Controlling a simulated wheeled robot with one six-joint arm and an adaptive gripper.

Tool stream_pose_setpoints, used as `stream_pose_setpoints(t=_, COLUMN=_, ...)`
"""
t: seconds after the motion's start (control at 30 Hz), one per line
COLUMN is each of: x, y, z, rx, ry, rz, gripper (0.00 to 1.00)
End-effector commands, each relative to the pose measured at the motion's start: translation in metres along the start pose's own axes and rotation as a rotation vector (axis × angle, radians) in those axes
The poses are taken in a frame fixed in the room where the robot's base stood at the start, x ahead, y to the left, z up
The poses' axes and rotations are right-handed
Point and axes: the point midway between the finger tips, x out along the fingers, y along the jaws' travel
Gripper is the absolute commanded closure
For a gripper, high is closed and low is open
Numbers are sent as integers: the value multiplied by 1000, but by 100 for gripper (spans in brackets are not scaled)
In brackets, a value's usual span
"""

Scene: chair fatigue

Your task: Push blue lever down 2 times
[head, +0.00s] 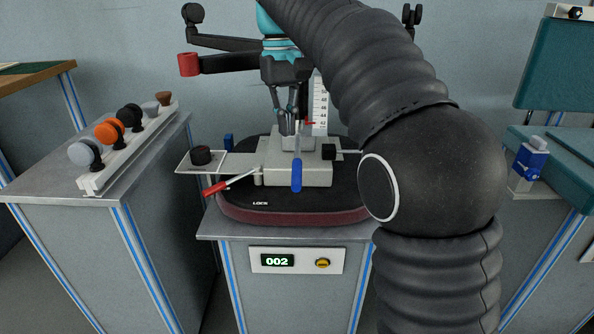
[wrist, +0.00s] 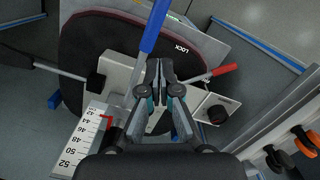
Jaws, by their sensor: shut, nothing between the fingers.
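The blue lever (head: 297,175) sticks out toward the front from the grey mechanism on the upturned chair seat, its metal shaft running back from the blue grip. In the wrist view the blue lever (wrist: 154,28) lies just left of the fingertips. My gripper (head: 288,132) is shut and empty, pointing down above the mechanism, behind the blue grip. In the wrist view my gripper (wrist: 160,64) shows its fingertips together, beside the lever; I cannot tell whether they touch it. The counter display (head: 277,261) below the seat reads 002.
A red-tipped lever (head: 215,188) is left of the blue one. Black knobs stand at left (head: 201,155) and right (head: 328,152) of the mechanism. A white scale (head: 320,105) rises behind. My arm covers the right side.

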Motion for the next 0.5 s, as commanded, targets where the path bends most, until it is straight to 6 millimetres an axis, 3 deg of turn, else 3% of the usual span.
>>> stream_pose_setpoints(t=0.2, x=-25, y=0, z=0, rx=1, ry=3, rz=0, gripper=100)
stream_pose_setpoints(t=0.5, x=-36, y=0, z=1, rx=1, ry=3, rz=0, gripper=100)
